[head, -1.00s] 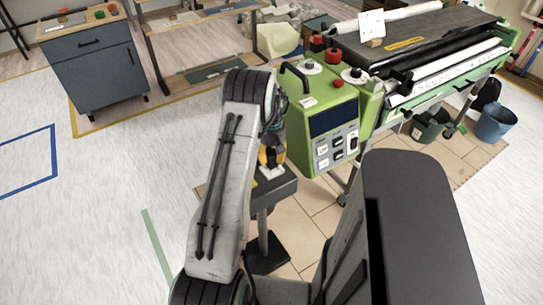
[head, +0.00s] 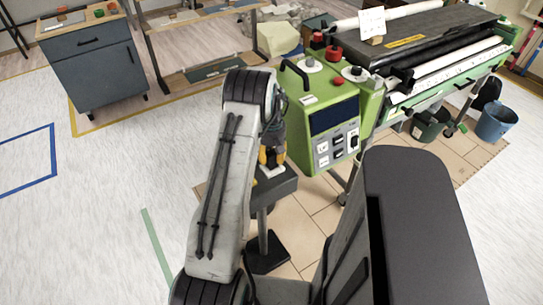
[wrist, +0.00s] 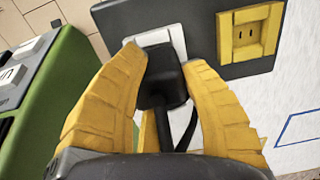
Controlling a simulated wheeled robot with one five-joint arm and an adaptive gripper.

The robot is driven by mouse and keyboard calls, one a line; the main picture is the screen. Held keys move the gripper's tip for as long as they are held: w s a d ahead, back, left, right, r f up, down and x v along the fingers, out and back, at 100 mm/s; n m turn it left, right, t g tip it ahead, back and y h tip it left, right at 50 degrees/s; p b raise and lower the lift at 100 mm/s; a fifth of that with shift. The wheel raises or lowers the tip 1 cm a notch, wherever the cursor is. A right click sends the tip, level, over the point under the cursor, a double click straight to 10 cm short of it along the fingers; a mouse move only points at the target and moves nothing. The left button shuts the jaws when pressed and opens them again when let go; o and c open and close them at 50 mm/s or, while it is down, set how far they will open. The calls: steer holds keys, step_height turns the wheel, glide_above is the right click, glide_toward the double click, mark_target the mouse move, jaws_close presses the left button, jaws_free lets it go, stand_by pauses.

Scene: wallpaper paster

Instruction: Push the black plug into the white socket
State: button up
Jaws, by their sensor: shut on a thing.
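My gripper (wrist: 163,98) has yellow fingers and is shut on the black plug (wrist: 161,78) in the wrist view, with a black cord trailing below it. The white socket (wrist: 155,38) sits on a dark plate just beyond the plug. The plug's front end overlaps the socket's lower edge; I cannot tell whether it touches or is inside. The socket's holes are hidden. A yellow socket (wrist: 248,33) is to the right on the same plate. In the head view, my gripper (head: 270,163) is over the small dark stand (head: 284,187), partly hidden by my arm. The plug cannot be made out there.
The green machine (head: 372,108) with switches and rollers stands close to the right of the stand. Blue (head: 497,122) and dark green bins are farther right. A grey cabinet (head: 95,70) is at the upper left. The floor at left is clear.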

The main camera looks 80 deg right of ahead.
mark_target(271, 153)
steer(key=shift+f+b, duration=0.35)
steer(key=shift+f, duration=0.2)
steer(key=o, duration=1.3)
steer(key=shift+r, duration=0.15)
step_height(271, 153, up, 12)
steer(key=shift+f, duration=0.15)
stand_by(0.4)
